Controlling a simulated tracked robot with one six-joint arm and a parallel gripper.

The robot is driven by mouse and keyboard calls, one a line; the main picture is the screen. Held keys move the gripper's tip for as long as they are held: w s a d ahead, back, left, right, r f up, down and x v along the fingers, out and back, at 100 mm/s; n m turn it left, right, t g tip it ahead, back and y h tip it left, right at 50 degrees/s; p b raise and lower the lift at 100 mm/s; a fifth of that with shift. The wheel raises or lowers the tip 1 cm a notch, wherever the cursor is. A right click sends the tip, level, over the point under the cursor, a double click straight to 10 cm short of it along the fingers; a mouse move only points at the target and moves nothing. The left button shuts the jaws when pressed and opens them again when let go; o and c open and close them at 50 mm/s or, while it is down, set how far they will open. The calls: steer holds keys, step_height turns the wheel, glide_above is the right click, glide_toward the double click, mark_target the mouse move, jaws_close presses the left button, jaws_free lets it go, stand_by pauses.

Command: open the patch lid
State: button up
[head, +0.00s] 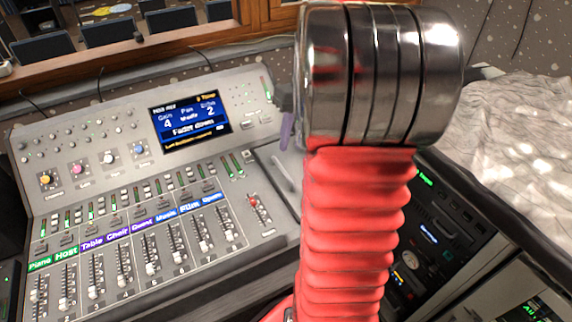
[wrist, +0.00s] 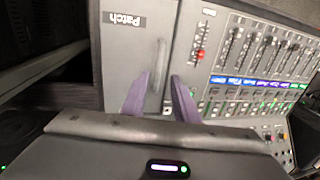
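The patch lid (wrist: 119,55) is a grey panel with a black "Patch" label, upside down in the wrist view. It looks flat and level with the console. Its handle (wrist: 158,62) is a slim grey bar along the panel. My gripper (wrist: 158,82) has two purple fingers, spread apart, one on each side of the handle's near end in the picture. A gap shows between fingers and handle; I cannot tell their height above the lid. In the head view the pale handle (head: 283,174) shows beside one purple finger, and my red arm hides most of the lid.
The mixing console (head: 140,205) has rows of faders, knobs and a lit screen (head: 189,120) left of the lid. A red-capped fader (wrist: 200,54) sits close beside the lid. A dark equipment rack (head: 420,255) and a crumpled pale cloth (head: 520,125) lie to the right.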

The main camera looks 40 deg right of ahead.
mark_target(284, 171)
steer(key=f, duration=0.3)
steer(key=a+f, duration=0.1)
steer(key=f, duration=0.4)
steer(key=shift+w+a+f, duration=0.25)
steer(key=shift+a+f, duration=0.05)
steer(key=shift+c, duration=0.4)
jaws_close()
stand_by(0.6)
steer(key=shift+a, duration=0.25)
steer(key=shift+d, duration=0.3)
